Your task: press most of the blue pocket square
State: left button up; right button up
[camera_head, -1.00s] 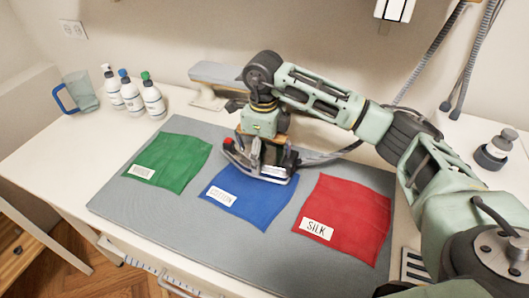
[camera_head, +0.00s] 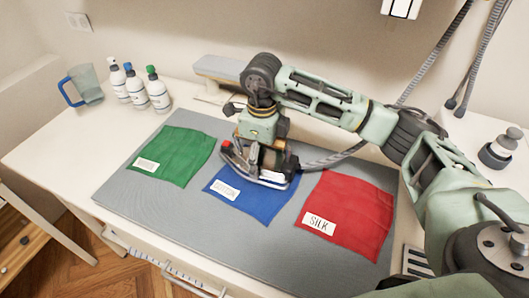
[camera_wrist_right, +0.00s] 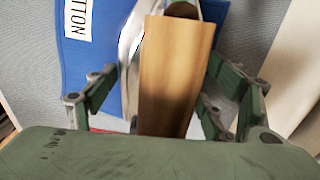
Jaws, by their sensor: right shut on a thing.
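The blue pocket square (camera_head: 243,200) lies flat on the grey pressing mat, between the green and red ones, with a white label reading COTTON. My right gripper (camera_head: 264,148) is shut on the iron's wooden handle (camera_wrist_right: 172,75). The iron (camera_head: 262,172) sits over the upper part of the blue square and hides that part; whether its plate touches the cloth I cannot tell for sure. In the right wrist view the blue square (camera_wrist_right: 100,60) shows to the left of the handle. My left gripper is not in view.
A green square (camera_head: 178,152) lies left, a red square (camera_head: 350,215) labelled SILK right, on the grey mat (camera_head: 160,205). A sleeve board (camera_head: 218,68) stands behind. Several bottles (camera_head: 138,88) and a blue-handled jug (camera_head: 84,84) stand back left. The iron's cord (camera_head: 335,158) runs right.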

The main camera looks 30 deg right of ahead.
jog(key=shift+s+a+r, duration=0.15)
jog(key=shift+s+a, duration=1.2)
jog(key=shift+a, duration=0.25)
jog(key=shift+a, duration=0.1)
jog(key=shift+s+a, duration=0.85)
jog(key=shift+a, duration=0.05)
jog(key=shift+s+a, duration=1.7)
jog(key=shift+a, duration=0.2)
jog(key=shift+r+p, duration=0.1)
jog(key=shift+p, duration=0.25)
notch_tip(320, 180, up, 7)
jog(key=p, duration=0.3)
jog(key=shift+s, duration=0.1)
